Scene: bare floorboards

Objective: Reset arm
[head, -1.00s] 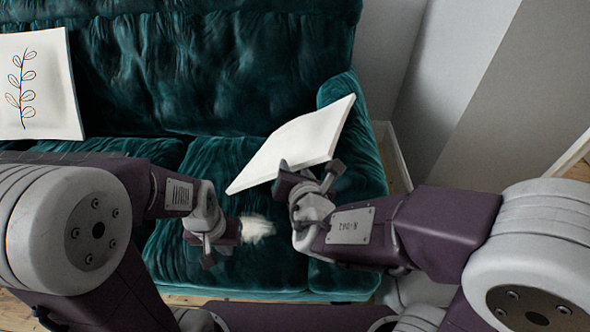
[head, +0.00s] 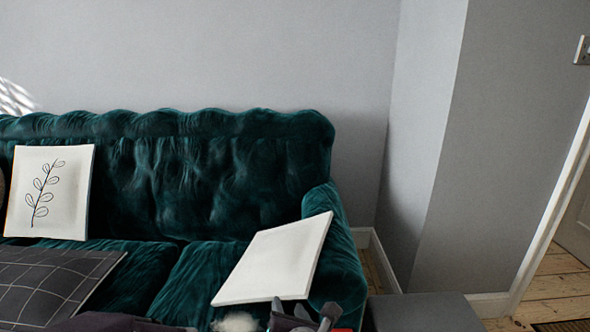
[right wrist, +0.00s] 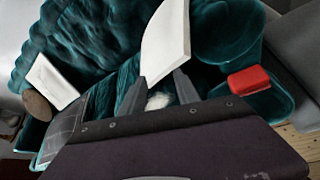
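My right gripper (head: 303,313) shows at the bottom edge of the head view, just below the lower edge of a white cushion (head: 273,262). Its two fingers (right wrist: 158,92) stand apart in the right wrist view, with nothing gripped between them. The white cushion also shows in the right wrist view (right wrist: 166,42), beyond the fingers, tilted by the sofa's right armrest. Part of my left arm (head: 110,322) shows at the bottom of the head view; its gripper is out of frame.
A green velvet sofa (head: 215,180) fills the middle. A leaf-print cushion (head: 50,195) and a dark checked cloth (head: 50,280) are on its left. A small fluffy white thing (head: 236,323) shows near the seat front. A red object (right wrist: 249,80) lies right of the cushion. Grey walls stand behind.

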